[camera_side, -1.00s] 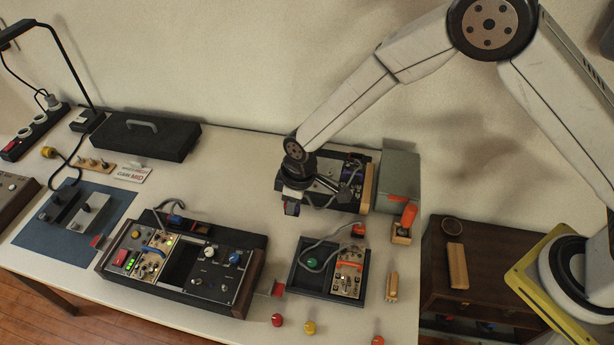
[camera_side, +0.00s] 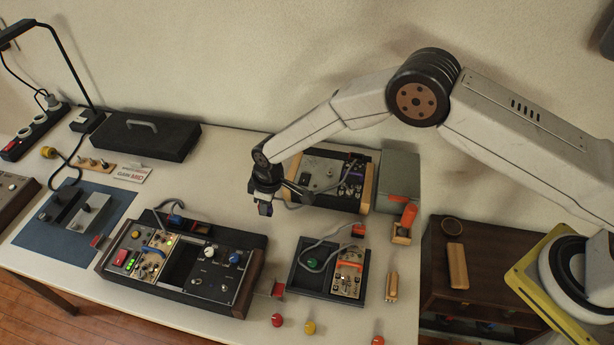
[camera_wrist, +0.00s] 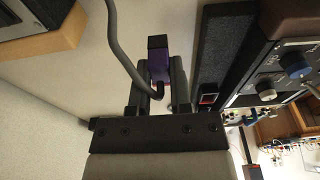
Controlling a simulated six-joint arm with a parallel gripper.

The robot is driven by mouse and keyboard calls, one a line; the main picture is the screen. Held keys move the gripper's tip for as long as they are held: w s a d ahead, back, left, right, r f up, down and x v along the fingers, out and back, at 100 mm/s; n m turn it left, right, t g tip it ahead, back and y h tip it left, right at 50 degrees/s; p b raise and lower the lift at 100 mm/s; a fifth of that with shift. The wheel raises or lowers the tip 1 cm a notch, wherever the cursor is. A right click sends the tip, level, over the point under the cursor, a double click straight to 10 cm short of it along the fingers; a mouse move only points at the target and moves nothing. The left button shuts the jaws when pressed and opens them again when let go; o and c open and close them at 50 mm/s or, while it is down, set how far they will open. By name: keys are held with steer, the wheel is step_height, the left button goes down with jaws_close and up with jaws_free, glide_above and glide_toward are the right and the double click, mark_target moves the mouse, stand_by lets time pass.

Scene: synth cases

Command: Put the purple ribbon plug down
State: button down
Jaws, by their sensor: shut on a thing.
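My gripper (camera_side: 266,201) is above the table between the front synth case and the rear case. It is shut on the purple ribbon plug (camera_wrist: 158,63), which shows between the two fingers in the wrist view. A grey ribbon cable (camera_wrist: 120,50) runs from the plug past the fingers. In the side view the cable trails right towards the rear synth case (camera_side: 315,174). I cannot tell from these views how high the plug is above the table.
The front synth case (camera_side: 222,290) stands to the lower left, with lit modules and knobs. A black tray (camera_side: 314,290) holding a module and a cable is to the lower right. A grey box (camera_side: 398,170) stands right of the rear case. Bare table (camera_side: 240,180) lies behind my gripper.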

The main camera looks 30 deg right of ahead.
steer(key=shift+w+f, duration=0.15)
steer(key=shift+f, duration=0.05)
steer(key=shift+w+a+f, duration=0.15)
steer(key=shift+f, duration=1.6)
steer(key=shift+f, duration=0.15)
steer(key=c, duration=0.5)
jaws_free()
steer(key=shift+c, duration=0.2)
steer(key=shift+s+d+r, duration=0.2)
steer(key=shift+r, duration=1.85)
steer(key=shift+s+d+r, duration=0.2)
steer(key=shift+d+r, duration=0.05)
steer(key=shift+r, duration=1.8)
steer(key=shift+s+d+r, duration=0.2)
steer(key=shift+r, duration=1.85)
